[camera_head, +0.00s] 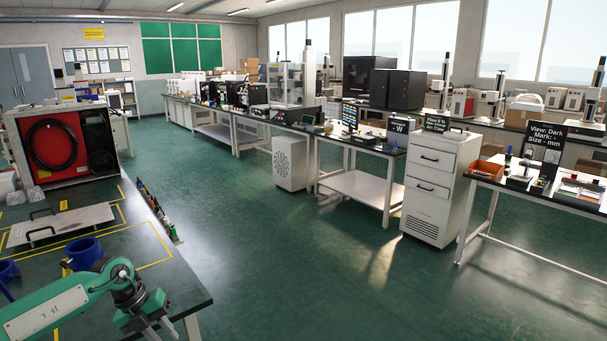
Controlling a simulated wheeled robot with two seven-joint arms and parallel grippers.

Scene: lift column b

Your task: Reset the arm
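A green and grey arm comes in from the lower left, over the near table. I take it to be my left arm. My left gripper (158,330) hangs at the bottom edge of the view, by the table's right corner. Its fingertips are cut off, so I cannot tell whether it is open or shut. I see nothing held in the visible part. My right arm and gripper are not in view.
The near table (190,285) holds a blue ring-shaped part (84,252), a metal plate with handles (60,224) and a red-backed case (55,150). A white drawer cabinet (437,190) and workbenches stand beyond. The green floor (300,270) between is clear.

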